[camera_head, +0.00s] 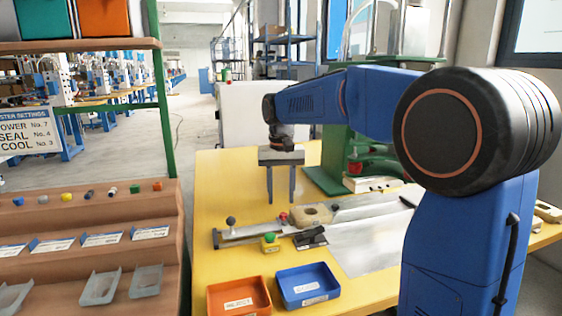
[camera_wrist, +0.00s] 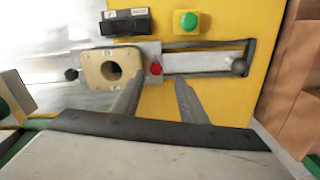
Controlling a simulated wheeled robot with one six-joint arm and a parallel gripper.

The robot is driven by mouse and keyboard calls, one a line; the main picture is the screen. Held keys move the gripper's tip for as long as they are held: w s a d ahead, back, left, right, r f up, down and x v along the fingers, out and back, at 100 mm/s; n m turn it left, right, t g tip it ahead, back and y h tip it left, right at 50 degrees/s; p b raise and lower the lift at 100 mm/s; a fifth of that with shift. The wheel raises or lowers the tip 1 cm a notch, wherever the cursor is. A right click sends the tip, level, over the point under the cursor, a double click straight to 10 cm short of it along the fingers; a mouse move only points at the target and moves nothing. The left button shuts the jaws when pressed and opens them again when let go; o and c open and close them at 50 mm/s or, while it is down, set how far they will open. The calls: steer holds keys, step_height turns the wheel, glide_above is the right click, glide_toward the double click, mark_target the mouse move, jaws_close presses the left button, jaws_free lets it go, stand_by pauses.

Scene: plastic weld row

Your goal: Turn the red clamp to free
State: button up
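The red clamp (camera_head: 283,217) is a small red knob on the metal rail of the fixture on the yellow table. I see no contact.
A yellow box with a green button (camera_head: 270,243) and a black device (camera_head: 311,237) stand beside the rail. A green press (camera_head: 345,150) stands behind. A wooden shelf (camera_head: 100,230) is at left.

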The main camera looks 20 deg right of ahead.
mark_target(281, 214)
step_height(281, 214, up, 13)
steer(key=shift+f, duration=0.2)
stand_by(0.4)
